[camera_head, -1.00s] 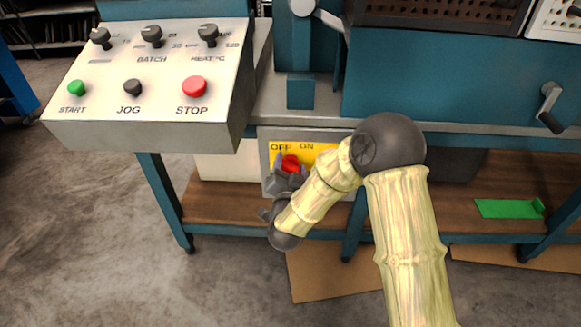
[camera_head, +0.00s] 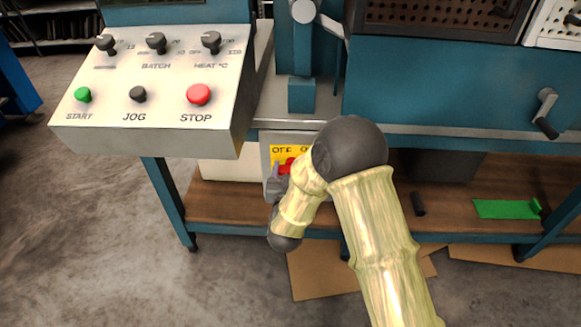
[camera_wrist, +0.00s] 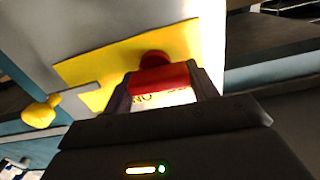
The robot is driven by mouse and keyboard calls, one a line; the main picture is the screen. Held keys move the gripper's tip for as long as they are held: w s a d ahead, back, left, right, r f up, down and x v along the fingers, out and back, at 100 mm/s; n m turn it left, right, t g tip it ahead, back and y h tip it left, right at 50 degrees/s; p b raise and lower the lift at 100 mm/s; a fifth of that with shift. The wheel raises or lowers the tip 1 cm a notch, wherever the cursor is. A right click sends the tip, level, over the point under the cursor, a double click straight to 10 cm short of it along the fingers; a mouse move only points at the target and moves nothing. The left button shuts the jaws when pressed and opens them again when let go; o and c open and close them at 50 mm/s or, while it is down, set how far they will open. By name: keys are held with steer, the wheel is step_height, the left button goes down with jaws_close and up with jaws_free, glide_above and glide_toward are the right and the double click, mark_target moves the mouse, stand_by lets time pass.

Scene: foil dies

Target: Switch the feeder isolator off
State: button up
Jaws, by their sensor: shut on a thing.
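The feeder isolator is a grey box with a yellow plate (camera_head: 277,152) lettered OFF and ON, under the bench in the head view. Its red handle (camera_head: 286,166) shows partly past my arm. In the wrist view the red handle (camera_wrist: 160,78) lies between my two fingers, in front of the yellow plate (camera_wrist: 100,70). My gripper (camera_head: 281,182) is shut on the red handle; it also shows in the wrist view (camera_wrist: 165,90). My arm hides the plate's right part and most of the handle, so its exact angle is unclear.
A slanted control panel (camera_head: 160,85) with knobs and START, JOG and STOP buttons overhangs at upper left. Teal bench legs (camera_head: 170,203) stand left of the isolator. A brown lower shelf (camera_head: 225,203) holds a green piece (camera_head: 505,209) at right. A crank (camera_head: 546,112) sticks out at far right.

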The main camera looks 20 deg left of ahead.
steer(key=shift+f+n, duration=0.1)
steer(key=shift+n, duration=0.3)
steer(key=o, duration=1)
steer(key=p+v, duration=0.3)
steer(key=v, duration=1.4)
steer(key=shift+s+d, duration=0.15)
steer(key=shift+s, duration=0.05)
